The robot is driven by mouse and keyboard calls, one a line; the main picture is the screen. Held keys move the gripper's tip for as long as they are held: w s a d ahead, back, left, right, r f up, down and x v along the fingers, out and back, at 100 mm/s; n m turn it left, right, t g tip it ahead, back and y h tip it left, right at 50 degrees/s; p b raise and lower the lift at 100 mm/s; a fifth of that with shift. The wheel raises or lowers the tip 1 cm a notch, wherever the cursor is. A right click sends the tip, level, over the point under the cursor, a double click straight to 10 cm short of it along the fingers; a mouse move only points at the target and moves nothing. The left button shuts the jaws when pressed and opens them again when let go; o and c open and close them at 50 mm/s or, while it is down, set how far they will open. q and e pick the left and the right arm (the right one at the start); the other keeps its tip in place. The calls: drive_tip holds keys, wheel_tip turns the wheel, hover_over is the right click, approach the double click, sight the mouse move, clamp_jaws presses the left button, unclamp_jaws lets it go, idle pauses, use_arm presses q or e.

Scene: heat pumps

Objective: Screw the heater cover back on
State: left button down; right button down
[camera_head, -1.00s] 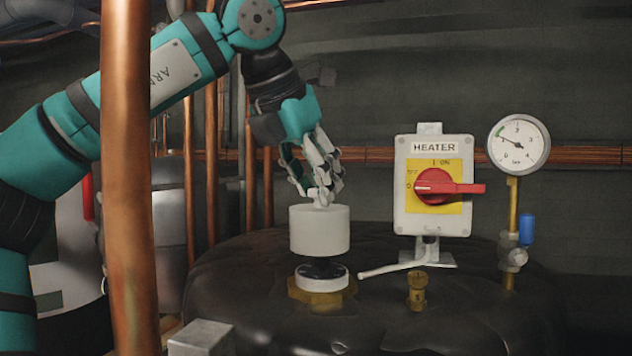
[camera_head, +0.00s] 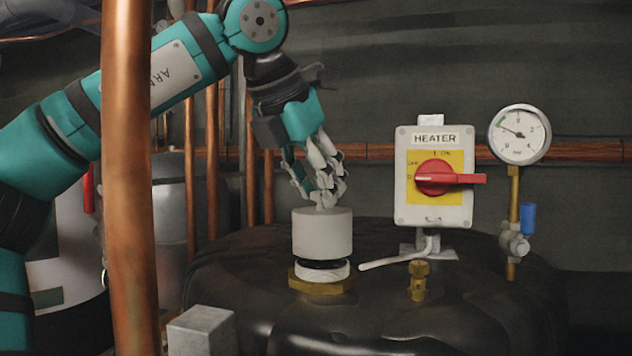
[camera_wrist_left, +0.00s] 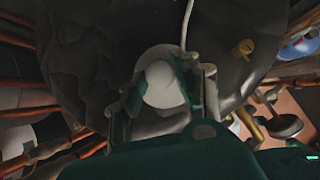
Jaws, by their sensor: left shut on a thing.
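The heater cover is a light grey cylinder (camera_head: 322,234), upright over the white threaded collar (camera_head: 322,271) and brass hex fitting (camera_head: 322,286) on the black tank. A thin dark band shows between cover and collar, so I cannot tell whether they touch. My left gripper (camera_head: 323,203) is above the cover, pointing down, shut on its top knob. In the left wrist view the round cover (camera_wrist_left: 163,78) with its pale knob lies between the fingers (camera_wrist_left: 160,95). My right gripper is not in view.
The heater switch box (camera_head: 433,180) with a red handle stands right of the cover, its white cable lying towards the cover. A brass valve (camera_head: 418,280) and a pressure gauge (camera_head: 519,134) are further right. A thick copper pipe (camera_head: 128,180) stands in front of my left arm.

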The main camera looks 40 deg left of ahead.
use_arm(q)
drive_tip(key=shift+f, duration=0.2)
idle(0.5)
drive_tip(key=shift+f+b, duration=0.4)
drive_tip(key=shift+f+b, duration=0.3)
drive_tip(key=shift+f, duration=0.4)
idle(1.1)
drive_tip(key=shift+r+m+p, duration=0.15)
drive_tip(key=shift+m+p, duration=0.3)
drive_tip(key=shift+m, duration=0.05)
drive_tip(key=shift+a+m+h+p, duration=0.1)
drive_tip(key=shift+m+h+p, duration=0.75)
drive_tip(key=shift+m, duration=0.45)
